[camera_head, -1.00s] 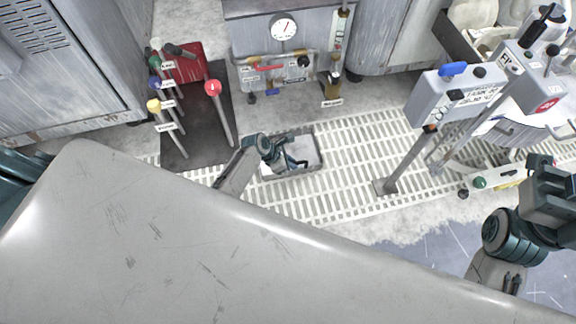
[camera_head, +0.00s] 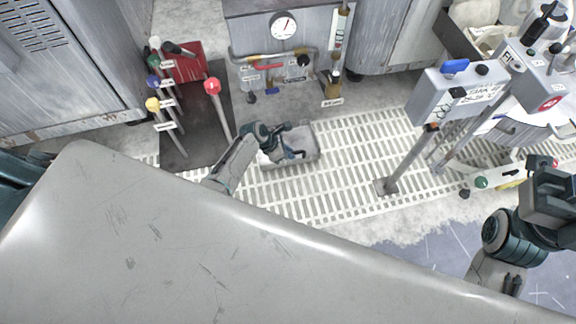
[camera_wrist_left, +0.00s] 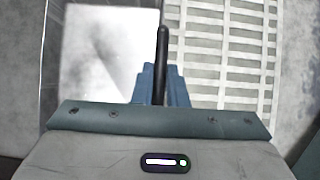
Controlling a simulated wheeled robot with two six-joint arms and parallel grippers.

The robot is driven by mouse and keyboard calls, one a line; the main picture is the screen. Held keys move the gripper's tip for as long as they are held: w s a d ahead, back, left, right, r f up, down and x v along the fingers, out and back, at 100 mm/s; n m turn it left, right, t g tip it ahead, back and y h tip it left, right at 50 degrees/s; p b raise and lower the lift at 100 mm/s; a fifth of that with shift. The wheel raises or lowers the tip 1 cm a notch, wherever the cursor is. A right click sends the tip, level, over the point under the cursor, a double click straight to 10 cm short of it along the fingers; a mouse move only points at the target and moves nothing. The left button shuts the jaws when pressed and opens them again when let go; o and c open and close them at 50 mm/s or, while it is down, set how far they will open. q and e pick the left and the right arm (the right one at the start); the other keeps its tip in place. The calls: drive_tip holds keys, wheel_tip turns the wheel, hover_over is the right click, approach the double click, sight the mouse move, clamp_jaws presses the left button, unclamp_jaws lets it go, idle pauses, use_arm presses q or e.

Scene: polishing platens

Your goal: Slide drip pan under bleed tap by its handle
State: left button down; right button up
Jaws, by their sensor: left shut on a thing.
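The drip pan (camera_head: 308,151) is a shallow grey tray lying on the white floor grating below the gauge panel. My left gripper (camera_head: 294,155) reaches over it and is shut on its handle. In the left wrist view the black handle (camera_wrist_left: 163,50) stands between the blue fingers (camera_wrist_left: 160,85), with the pale pan floor (camera_wrist_left: 98,50) to the left. The bleed tap (camera_head: 334,78) is a brass fitting with a label, up and to the right of the pan.
Colored-knob levers (camera_head: 163,105) and a dark mat (camera_head: 196,140) stand left of the pan. A pressure gauge (camera_head: 284,26) and pipes are on the panel behind. A control box on a post (camera_head: 450,95) stands right. The grating (camera_head: 350,160) between is clear.

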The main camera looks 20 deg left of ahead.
use_arm(q)
drive_tip(key=shift+w+a, duration=0.3)
drive_tip(key=shift+w, duration=0.1)
drive_tip(key=shift+w+a+b, duration=0.35)
drive_tip(key=shift+w+a, duration=0.1)
drive_tip(key=shift+w, duration=0.25)
drive_tip(key=shift+w+a+b, duration=0.4)
drive_tip(key=shift+w, duration=0.35)
drive_tip(key=shift+w+a+b, duration=0.35)
drive_tip(key=shift+w+a, duration=0.1)
drive_tip(key=shift+w, duration=0.25)
drive_tip(key=shift+w+a+f+b, duration=0.1)
drive_tip(key=shift+w+a+b, duration=0.5)
drive_tip(key=shift+w, duration=0.25)
drive_tip(key=shift+w+a+b, duration=0.45)
drive_tip(key=shift+w+b, duration=0.1)
drive_tip(key=shift+w, duration=0.25)
drive_tip(key=shift+w+a, duration=0.25)
drive_tip(key=shift+w, duration=0.2)
